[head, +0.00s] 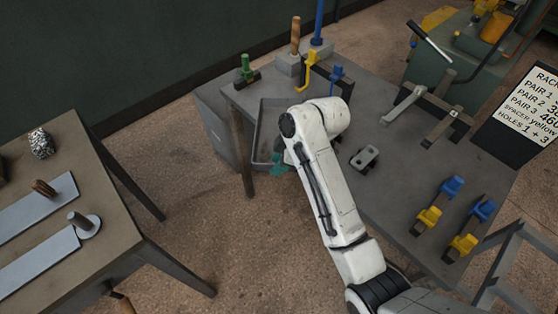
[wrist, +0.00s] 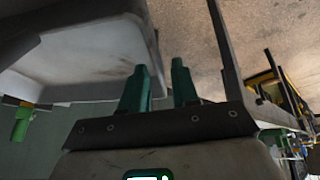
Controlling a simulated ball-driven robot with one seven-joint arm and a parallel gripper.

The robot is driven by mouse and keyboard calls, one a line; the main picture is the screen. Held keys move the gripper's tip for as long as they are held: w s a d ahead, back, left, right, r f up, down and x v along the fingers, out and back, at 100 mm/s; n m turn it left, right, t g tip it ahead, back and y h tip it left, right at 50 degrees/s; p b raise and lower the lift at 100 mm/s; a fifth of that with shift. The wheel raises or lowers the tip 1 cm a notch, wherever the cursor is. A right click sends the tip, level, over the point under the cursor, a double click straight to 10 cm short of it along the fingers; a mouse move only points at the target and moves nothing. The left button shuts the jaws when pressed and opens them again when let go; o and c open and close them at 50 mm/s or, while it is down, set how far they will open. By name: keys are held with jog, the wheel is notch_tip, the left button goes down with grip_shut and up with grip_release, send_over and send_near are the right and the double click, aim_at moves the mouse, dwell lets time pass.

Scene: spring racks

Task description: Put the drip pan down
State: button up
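The drip pan (head: 261,142) is a grey, shallow, walled tray at the table's left end in the head view, partly hidden behind my arm. It fills the upper left of the wrist view (wrist: 95,55). My gripper (head: 279,163) is at the pan's near end in the head view. Its green fingers (wrist: 159,66) stand a little apart in the wrist view, with the pan's wall edge running between them. I cannot tell whether the pan's underside touches the table.
The grey table (head: 385,185) holds yellow and blue clamps (head: 429,217), a grey block (head: 365,158) and a metal bracket (head: 437,125). A green-topped tool (head: 246,70) stands behind the pan. A brown table (head: 60,210) is at left, with bare floor between.

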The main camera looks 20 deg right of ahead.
jog(key=shift+r, duration=0.1)
jog(key=p+v, duration=0.3)
jog(key=v, duration=0.9)
jog(key=shift+s, duration=0.1)
